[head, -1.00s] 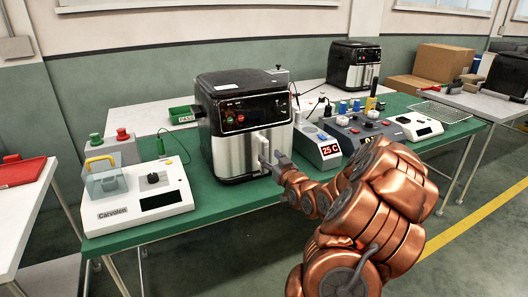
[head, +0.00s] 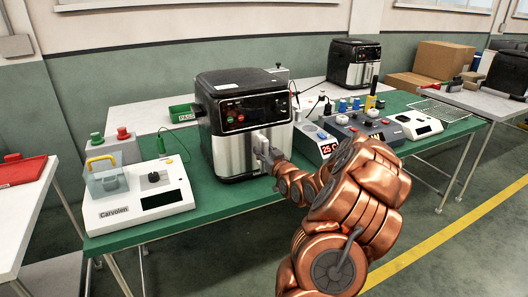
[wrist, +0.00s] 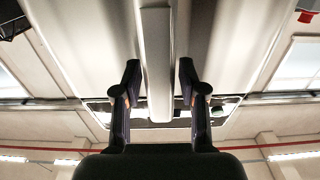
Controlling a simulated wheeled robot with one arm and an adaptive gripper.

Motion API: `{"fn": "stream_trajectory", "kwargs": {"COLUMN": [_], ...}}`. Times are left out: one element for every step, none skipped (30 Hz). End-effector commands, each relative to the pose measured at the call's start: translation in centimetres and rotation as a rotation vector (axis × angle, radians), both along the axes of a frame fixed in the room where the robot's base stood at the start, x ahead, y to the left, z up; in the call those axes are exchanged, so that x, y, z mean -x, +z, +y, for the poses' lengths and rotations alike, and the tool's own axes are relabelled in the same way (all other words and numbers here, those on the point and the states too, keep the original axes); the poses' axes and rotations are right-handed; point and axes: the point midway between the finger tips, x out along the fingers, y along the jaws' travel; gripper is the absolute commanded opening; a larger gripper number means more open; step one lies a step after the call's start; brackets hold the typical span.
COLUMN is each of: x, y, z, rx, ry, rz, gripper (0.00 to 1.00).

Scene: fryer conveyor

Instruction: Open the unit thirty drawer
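The near black and silver fryer (head: 220,108) stands on the green table, and its silver front drawer (head: 232,155) looks shut. No unit number is legible on it. A pale upright handle (head: 259,139) is on the drawer front. My gripper (head: 265,152) is at this handle, partly hidden by my arm's angle. In the wrist view my gripper (wrist: 159,78) has one dark finger on each side of the handle (wrist: 157,60). A narrow gap shows between each finger and the handle, so the gripper is open around it.
A white Carvolen device (head: 140,200) stands to the left. A temperature display box (head: 318,143) and control boxes (head: 366,132) stand to the right. A second fryer (head: 354,65) is at the back. Floor in front of the table is clear.

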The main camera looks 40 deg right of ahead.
Motion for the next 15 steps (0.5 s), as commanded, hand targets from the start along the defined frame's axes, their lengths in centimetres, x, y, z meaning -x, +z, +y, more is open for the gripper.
{"fn": "stream_trajectory", "kwargs": {"x": [0.0,0.01,0.0,0.01,0.02,0.02,0.02,0.02,0.02,0.02,0.02,0.02,0.02,0.02,0.02], "y": [0.0,0.0,0.0,0.0,0.0,0.0,0.0,0.01,0.01,0.01,0.0,0.0,0.0,0.01,0.01], "z": [-0.01,-0.01,-0.01,-0.01,-0.02,-0.02,-0.02,-0.02,-0.02,-0.02,-0.03,-0.03,-0.03,-0.03,-0.03], "rx": [0.0,0.0,0.0,0.0,0.0,0.0,0.0,0.0,0.0,0.0,0.0,0.0,0.0,0.0,0.0], "ry": [0.0,0.0,0.0,0.0,0.0,0.0,0.0,0.0,0.0,0.0,0.0,0.0,0.0,0.0,0.0], "rz": [0.0,0.0,0.0,0.0,0.0,0.0,0.0,0.0,0.0,0.0,0.0,0.0,0.0,0.0,0.0], "gripper": [0.33,0.3,0.26,0.23,0.2,0.16,0.12,0.09,0.05,0.02,0.0,0.0,0.0,0.0,0.0]}}
